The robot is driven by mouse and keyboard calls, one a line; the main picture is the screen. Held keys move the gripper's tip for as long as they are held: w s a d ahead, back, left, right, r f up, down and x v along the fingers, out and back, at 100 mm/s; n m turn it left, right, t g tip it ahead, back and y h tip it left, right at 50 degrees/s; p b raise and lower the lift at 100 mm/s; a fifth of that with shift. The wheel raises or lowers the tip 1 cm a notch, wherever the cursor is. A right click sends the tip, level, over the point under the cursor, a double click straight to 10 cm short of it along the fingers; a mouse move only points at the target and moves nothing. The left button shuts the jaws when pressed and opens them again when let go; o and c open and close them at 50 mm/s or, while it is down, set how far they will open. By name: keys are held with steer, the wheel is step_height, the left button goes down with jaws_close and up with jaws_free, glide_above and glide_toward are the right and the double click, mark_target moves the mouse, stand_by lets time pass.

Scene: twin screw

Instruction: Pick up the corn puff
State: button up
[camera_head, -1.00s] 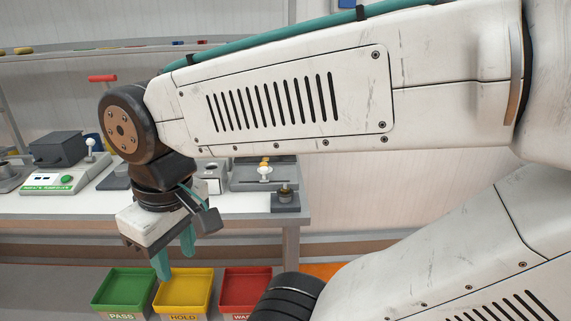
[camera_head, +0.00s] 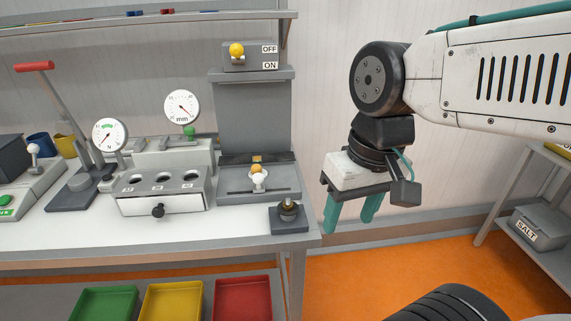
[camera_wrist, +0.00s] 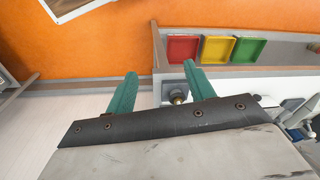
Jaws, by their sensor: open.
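A small rounded orange-yellow piece, which looks like the corn puff (camera_head: 257,169), sits on a white holder in a grey fixture (camera_head: 282,190) near the bench's right end. My gripper (camera_head: 349,222) points down, open and empty, in the air to the right of the bench and clear of the piece. In the wrist view my gripper's two green fingers (camera_wrist: 160,72) are spread apart with nothing between them. I cannot make out the piece in the wrist view.
An OFF/ON switch with a yellow knob (camera_head: 236,50) is above the fixture. Dial gauges and a drawer box (camera_head: 160,200) stand left. Green, yellow and red bins (camera_head: 243,298) sit below.

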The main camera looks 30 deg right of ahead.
steer(key=w+a+f+m+y, duration=0.2)
steer(key=w+a+m+y, duration=0.3)
steer(key=w+m, duration=0.15)
steer(key=m+t+y, duration=0.4)
steer(key=m+t, duration=0.4)
steer(key=m, duration=1.1)
glide_toward(265, 175)
steer(key=a, duration=0.1)
steer(key=a+r, duration=0.1)
steer(key=shift+w+a+r, duration=0.2)
steer(key=shift+a, duration=0.1)
steer(key=shift+m, duration=0.25)
steer(key=x, duration=0.4)
steer(key=w+d+x, duration=0.1)
steer(key=x, duration=0.1)
steer(key=shift+w+a+f, duration=0.2)
steer(key=shift+w+a, duration=0.05)
steer(key=shift+a, duration=0.05)
steer(key=shift+w+a+f, duration=0.15)
steer(key=shift+w+a, duration=0.15)
steer(key=c, duration=0.8)
